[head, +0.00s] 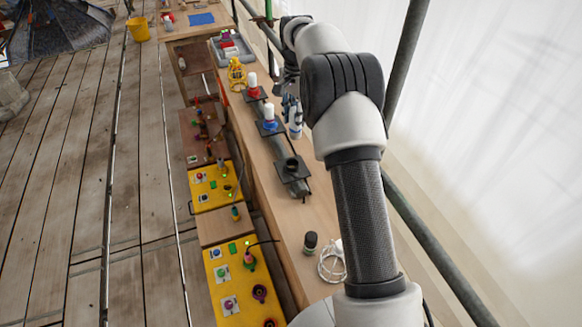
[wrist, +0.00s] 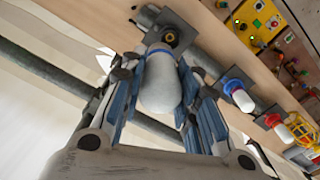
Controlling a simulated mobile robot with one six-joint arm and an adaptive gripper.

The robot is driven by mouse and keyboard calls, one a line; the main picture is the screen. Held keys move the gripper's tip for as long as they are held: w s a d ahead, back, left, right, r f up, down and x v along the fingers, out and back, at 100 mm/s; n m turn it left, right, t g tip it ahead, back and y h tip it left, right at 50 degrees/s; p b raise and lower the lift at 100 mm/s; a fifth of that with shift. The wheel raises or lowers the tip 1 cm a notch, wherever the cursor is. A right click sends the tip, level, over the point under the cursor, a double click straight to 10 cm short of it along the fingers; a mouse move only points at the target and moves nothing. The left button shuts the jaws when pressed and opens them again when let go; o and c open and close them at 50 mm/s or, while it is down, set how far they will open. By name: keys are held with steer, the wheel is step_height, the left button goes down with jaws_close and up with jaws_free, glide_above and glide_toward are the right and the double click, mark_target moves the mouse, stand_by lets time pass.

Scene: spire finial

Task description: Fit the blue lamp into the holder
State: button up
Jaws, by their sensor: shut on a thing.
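My gripper (wrist: 160,88) is shut on a lamp with a pale grey bulb (wrist: 161,80). In the head view my gripper (head: 292,116) hangs over the bench's right side. An empty holder (head: 291,163), a dark socket on a square plate, sits nearest me on the dark rail. In the wrist view this holder (wrist: 181,29) lies beyond the held lamp, its ring partly covered. A white-bulbed lamp with a blue collar (head: 269,119) stands in the middle holder; it also shows in the wrist view (wrist: 238,93).
A red-collared lamp (head: 252,86) stands in the far holder, with a yellow lantern-like object (head: 237,74) behind it. Yellow panels (head: 214,185) lie left, below the bench; scaffold pipes run right.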

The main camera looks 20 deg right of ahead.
steer(key=w+f+b, duration=0.1)
steer(key=f, duration=0.5)
steer(key=w+f+b, duration=0.1)
steer(key=f, duration=0.5)
steer(key=w+f+b, duration=0.1)
steer(key=f+b, duration=0.1)
steer(key=f, duration=0.4)
steer(key=shift+w+d+f, duration=0.15)
steer(key=shift+w+f, duration=0.05)
steer(key=shift+f, duration=0.1)
steer(key=shift+f, duration=0.2)
steer(key=o, duration=1.1)
steer(key=shift+r, duration=0.1)
